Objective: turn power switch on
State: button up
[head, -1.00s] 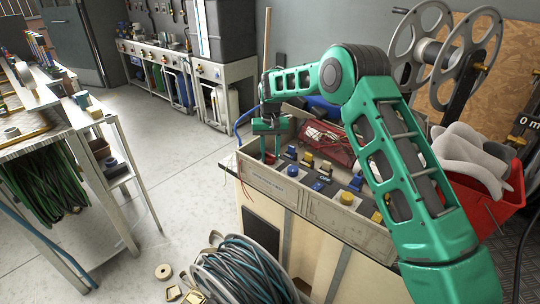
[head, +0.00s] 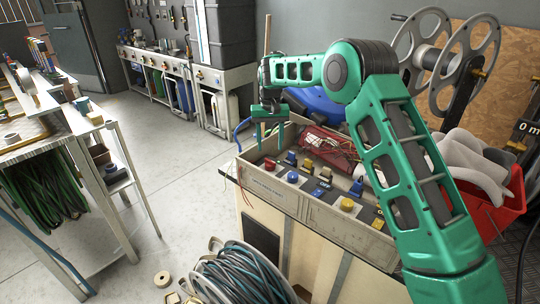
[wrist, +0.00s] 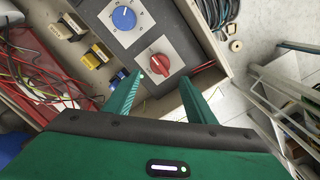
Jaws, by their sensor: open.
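A control box (head: 300,205) with a worn beige frame stands on a pale cabinet. A red rotary knob (head: 269,163) with a white mark sits on a grey plate at its left end; in the wrist view this red knob (wrist: 160,65) lies just beyond and between my fingertips. I cannot read its label to confirm it is the power switch. A blue dial (head: 292,177) is beside it, also in the wrist view (wrist: 123,18). My green gripper (head: 270,143) is open and empty above the red knob, with its fingers (wrist: 160,77) apart on either side.
Yellow and blue connectors (wrist: 95,56) and loose red wires (wrist: 42,75) lie in the box near my gripper. A cable reel (head: 245,272) is on the floor in front. A red bin (head: 508,198) stands right of my arm.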

jog(key=shift+r, duration=1.7)
jog(key=shift+d, duration=0.1)
jog(key=s+d+r+m, duration=0.1)
jog(key=s+d+r, duration=0.3)
jog(key=s+d, duration=0.4)
jog(key=s+d+r+m+h, duration=0.1)
jog(key=s+d+r, duration=0.4)
jog(key=d, duration=0.4)
jog(key=s+d+r+m, duration=0.1)
jog(key=s+d+r, duration=0.2)
jog(key=s+d, duration=0.55)
jog(key=s+d+m, duration=0.1)
jog(key=s+d, duration=0.3)
jog(key=s, duration=0.5)
jog(key=s+d+m, duration=0.1)
jog(key=s+d, duration=0.3)
jog(key=s, duration=0.6)
jog(key=s+f, duration=0.3)
jog(key=s, duration=0.4)
jog(key=s+f+m+y, duration=0.1)
jog(key=s+f, duration=0.2)
jog(key=s, duration=0.5)
jog(key=shift+s+a, duration=0.15)
jog(key=shift+a, duration=0.2)
